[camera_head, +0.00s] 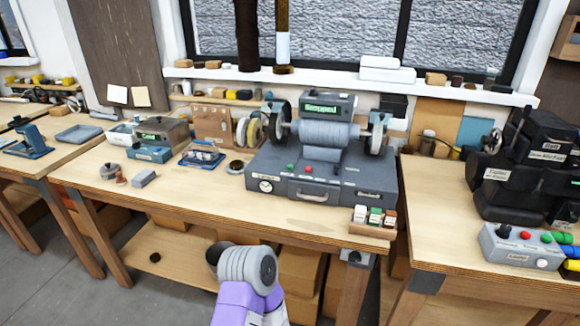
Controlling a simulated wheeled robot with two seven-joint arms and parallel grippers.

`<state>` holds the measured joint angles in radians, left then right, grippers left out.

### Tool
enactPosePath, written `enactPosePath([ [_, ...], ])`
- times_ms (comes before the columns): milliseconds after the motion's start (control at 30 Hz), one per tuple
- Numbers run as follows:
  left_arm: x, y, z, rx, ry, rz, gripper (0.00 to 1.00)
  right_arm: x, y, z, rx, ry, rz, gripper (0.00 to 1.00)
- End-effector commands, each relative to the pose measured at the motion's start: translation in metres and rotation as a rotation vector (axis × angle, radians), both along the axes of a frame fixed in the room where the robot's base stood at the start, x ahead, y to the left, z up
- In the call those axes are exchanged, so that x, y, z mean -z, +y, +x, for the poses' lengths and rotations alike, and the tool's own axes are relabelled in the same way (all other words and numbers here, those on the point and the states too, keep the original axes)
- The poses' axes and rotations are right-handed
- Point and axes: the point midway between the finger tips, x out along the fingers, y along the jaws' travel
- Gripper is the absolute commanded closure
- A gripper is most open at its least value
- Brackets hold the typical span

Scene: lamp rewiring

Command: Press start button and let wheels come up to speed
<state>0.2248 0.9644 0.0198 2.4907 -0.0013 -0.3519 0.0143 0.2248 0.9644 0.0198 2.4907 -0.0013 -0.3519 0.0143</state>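A grey bench machine (330,200) with two wheels stands on the middle workbench. The left wheel (277,118) and right wheel (379,133) sit at either end of a ribbed grey motor body (328,134). A display on top (320,107) reads "Stopped" in green. Part of my own arm, purple and grey, rises from the bottom centre, below the bench front edge and apart from the machine. Neither gripper's fingers show.
A rack of small coloured blocks (373,222) stands at the bench's front right corner. A grey block (144,178) and small parts lie at left. A control box (520,246) with coloured buttons sits on the right bench. The bench front left of the machine has free room.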

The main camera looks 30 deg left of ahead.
Motion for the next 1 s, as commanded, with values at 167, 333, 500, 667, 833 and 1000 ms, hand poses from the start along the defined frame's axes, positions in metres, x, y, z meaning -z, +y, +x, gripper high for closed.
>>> enactPosePath([
  [167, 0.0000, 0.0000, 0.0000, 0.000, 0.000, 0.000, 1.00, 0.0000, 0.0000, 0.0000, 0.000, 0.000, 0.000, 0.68],
  [333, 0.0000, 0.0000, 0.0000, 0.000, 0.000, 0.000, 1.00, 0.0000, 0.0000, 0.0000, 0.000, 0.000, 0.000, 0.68],
  [500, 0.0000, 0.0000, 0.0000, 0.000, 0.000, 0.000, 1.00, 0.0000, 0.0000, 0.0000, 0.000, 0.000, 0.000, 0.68],
  [667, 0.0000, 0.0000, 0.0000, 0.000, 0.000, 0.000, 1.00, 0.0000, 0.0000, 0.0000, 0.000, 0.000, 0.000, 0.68],
  [833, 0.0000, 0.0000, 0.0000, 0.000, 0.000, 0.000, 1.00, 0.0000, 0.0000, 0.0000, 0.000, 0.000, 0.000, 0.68],
  [1000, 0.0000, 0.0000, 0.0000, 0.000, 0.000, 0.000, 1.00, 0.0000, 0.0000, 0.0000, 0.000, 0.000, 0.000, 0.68],
])
